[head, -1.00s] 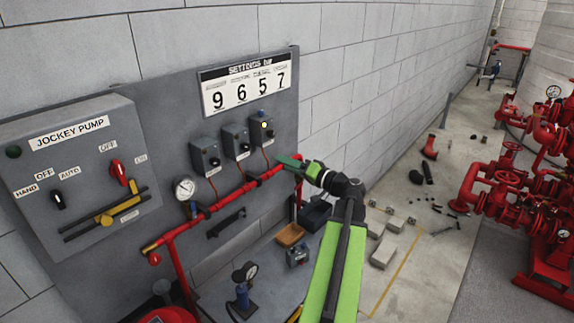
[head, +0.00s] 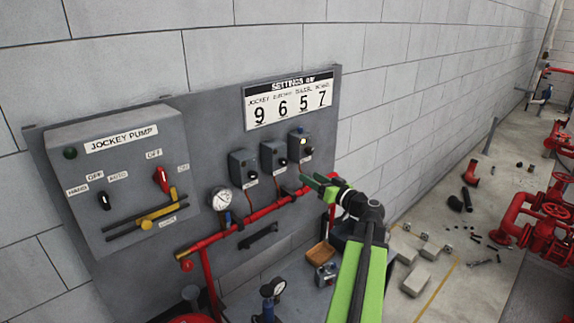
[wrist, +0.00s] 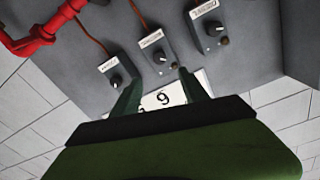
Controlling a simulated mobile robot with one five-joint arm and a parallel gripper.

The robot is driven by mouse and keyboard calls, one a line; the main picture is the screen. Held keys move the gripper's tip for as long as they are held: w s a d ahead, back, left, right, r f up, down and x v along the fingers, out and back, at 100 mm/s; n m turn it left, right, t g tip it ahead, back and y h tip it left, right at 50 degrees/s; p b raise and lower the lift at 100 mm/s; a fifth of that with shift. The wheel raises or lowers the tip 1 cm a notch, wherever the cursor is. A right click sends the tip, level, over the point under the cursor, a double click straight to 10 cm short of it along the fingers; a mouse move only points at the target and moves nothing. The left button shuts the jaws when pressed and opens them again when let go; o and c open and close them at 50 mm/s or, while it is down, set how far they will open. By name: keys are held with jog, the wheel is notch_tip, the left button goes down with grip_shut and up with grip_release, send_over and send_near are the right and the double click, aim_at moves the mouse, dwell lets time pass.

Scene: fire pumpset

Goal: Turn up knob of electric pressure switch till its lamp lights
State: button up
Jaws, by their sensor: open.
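Three grey pressure switch boxes hang in a row on the panel: a left one (head: 243,166), a middle one (head: 273,156) and a right one (head: 300,146). Their labels are too small to read. The wrist view shows each box with a dark round knob, including the middle box's knob (wrist: 161,58); a small brownish round part beside it looks unlit. The settings board (head: 290,100) reads 9, 6, 5, 7. My green gripper (head: 308,182) is open and empty, just below the right box. In the wrist view, its jaws (wrist: 160,90) point toward the boxes without holding a knob.
A red pipe (head: 235,228) with a pressure gauge (head: 221,199) runs below the boxes. The jockey pump cabinet (head: 120,165) stands out at the left. Grey blocks (head: 415,282) and small parts lie on the floor at right. Red pump pipework (head: 545,205) stands farther right.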

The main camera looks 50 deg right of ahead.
aim_at(285, 163)
jog(key=w, duration=0.4)
jog(key=w+d, duration=0.1)
jog(key=w, duration=0.8)
jog(key=shift+w+d, duration=0.25)
jog(key=shift+w, duration=0.05)
grip_shut()
